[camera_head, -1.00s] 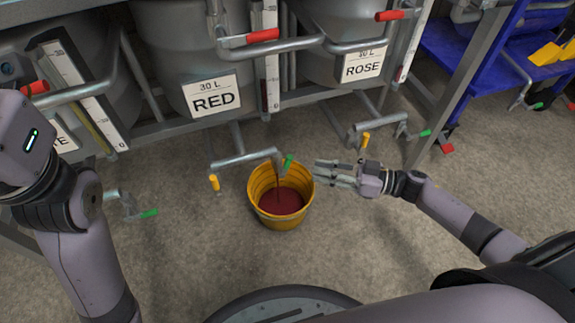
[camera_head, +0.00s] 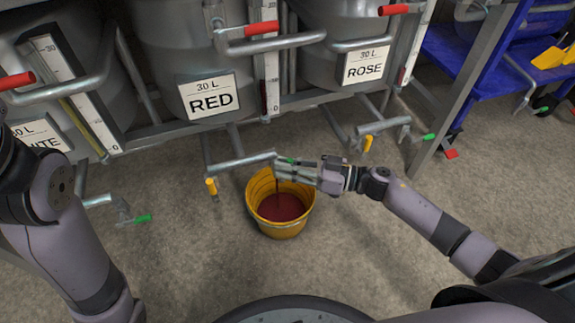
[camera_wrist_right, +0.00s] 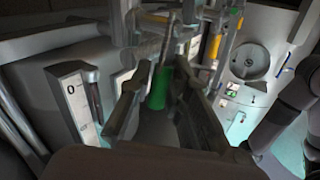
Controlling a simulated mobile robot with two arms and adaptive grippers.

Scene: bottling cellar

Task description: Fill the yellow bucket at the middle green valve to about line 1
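The yellow bucket (camera_head: 264,222) stands upright on the floor below the RED tank's outlet, with dark red liquid (camera_head: 281,207) inside. A thin dark stream falls into it from the spout. Level lines inside the bucket cannot be made out. The middle green valve handle (camera_head: 287,160) is mostly covered by my right gripper (camera_head: 281,168) in the head view. In the right wrist view the green handle (camera_wrist_right: 159,88) stands between the two fingers of my right gripper (camera_wrist_right: 162,78), with gaps beside it. My left arm shows at the left, but its gripper is out of view.
Outlet pipes with a yellow-handled valve (camera_head: 211,187) stick out low beside the bucket. Other green valves sit at left (camera_head: 142,218) and right (camera_head: 429,137). The RED tank (camera_head: 180,45) stands behind. A blue cart (camera_head: 470,60) stands at the back right. The floor in front is clear.

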